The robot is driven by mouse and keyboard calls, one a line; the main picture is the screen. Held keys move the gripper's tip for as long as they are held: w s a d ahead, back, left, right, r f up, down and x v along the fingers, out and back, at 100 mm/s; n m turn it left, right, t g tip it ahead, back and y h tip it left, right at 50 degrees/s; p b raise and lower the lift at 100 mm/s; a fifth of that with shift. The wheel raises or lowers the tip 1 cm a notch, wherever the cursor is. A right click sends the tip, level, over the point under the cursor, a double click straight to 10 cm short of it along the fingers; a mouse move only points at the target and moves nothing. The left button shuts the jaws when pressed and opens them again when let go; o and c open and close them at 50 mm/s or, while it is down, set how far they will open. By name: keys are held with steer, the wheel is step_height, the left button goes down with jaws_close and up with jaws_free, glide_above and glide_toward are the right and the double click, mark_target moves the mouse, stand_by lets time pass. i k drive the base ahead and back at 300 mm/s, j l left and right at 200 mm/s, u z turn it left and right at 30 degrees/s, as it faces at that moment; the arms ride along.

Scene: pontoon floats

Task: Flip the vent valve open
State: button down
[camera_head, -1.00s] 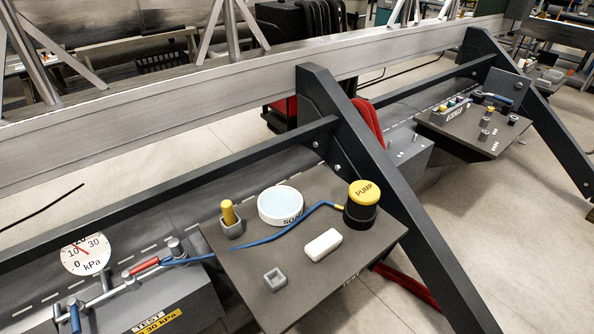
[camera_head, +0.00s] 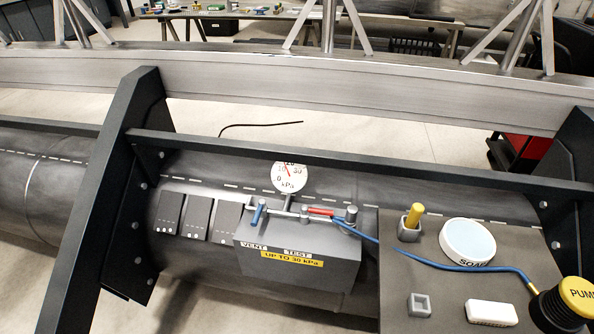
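The vent valve's blue lever (camera_head: 259,213) sits at the left end of a small metal pipe (camera_head: 289,213), above the VENT label (camera_head: 254,246). The blue lever lies across the pipe. A red lever (camera_head: 321,212) lies along the pipe further right, near the TEST label (camera_head: 297,253). The pipe runs on top of a grey box (camera_head: 342,270) with a yellow "UP TO 30 kPa" label (camera_head: 291,260). A round kPa gauge (camera_head: 290,177) stands behind it; its exact reading is too small to tell. My gripper is not in view.
A blue hose (camera_head: 455,267) runs from the pipe's right end to a yellow PUMP knob (camera_head: 578,295). A shelf (camera_head: 395,285) at right holds a SOAP dish (camera_head: 467,241), yellow-handled tool (camera_head: 412,217) and white block (camera_head: 491,313). Dark braces (camera_head: 108,185) stand at both sides; three dark plates (camera_head: 197,219) lie left of the box.

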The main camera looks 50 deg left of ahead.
mark_target(262, 202)
steer(key=u, duration=1.5)
steer(key=i+l+u, duration=0.15)
steer(key=i, duration=0.35)
steer(key=i+l+u, duration=0.15)
steer(key=i+l, duration=0.3)
